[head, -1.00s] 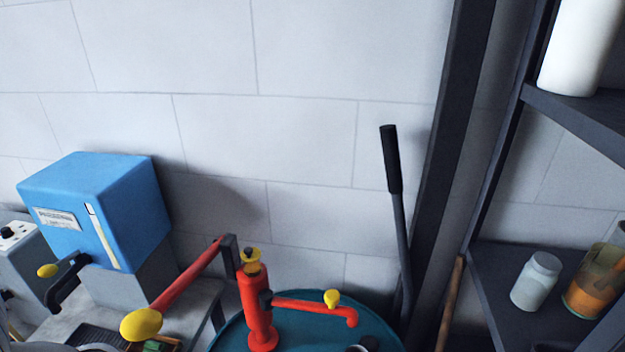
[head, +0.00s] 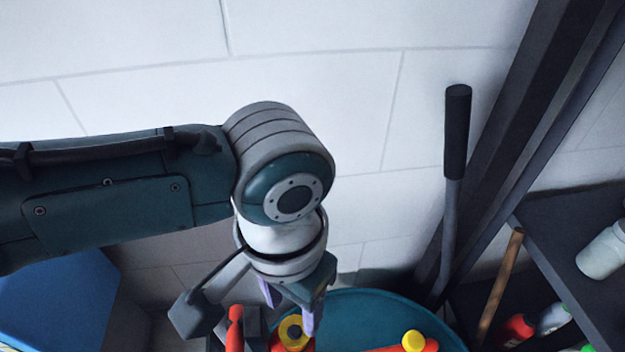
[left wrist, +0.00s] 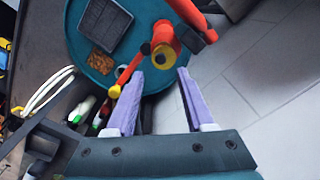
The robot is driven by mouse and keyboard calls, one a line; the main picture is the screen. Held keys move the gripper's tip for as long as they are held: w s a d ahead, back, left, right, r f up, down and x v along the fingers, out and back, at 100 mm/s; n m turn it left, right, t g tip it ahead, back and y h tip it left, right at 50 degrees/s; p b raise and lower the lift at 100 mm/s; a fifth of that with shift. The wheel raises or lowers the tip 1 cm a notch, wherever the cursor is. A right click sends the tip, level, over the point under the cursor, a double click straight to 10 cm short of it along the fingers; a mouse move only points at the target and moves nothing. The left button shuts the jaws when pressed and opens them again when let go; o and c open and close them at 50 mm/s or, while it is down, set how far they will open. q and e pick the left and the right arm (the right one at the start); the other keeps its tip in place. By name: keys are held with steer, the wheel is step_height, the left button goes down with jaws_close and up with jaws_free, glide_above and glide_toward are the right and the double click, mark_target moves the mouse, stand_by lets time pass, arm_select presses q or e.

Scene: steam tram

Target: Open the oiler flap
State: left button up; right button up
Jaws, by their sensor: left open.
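My left gripper (head: 290,310) points down, open and empty, just above the red hand pump (head: 277,345) on the teal drum. The pump has a yellow ring (head: 292,331) around its top, close to the fingertips. In the left wrist view the open lavender fingers (left wrist: 160,75) point toward the pump (left wrist: 165,38); I cannot tell whether they touch it. No flap can be made out clearly. My right gripper is not in view.
The teal drum top (head: 375,310) carries a tray (left wrist: 103,28) and a small orange-brown item (left wrist: 101,64). A dark lever (head: 457,135) stands by a dark post. Shelves with bottles (head: 607,250) are at the right. A pale block wall is behind.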

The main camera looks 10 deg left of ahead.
mark_target(294, 330)
arm_select(q)
steer(key=shift+f+b, duration=0.5)
steer(key=shift+f, duration=2.7)
steer(key=shift+c, duration=0.2)
jaws_close()
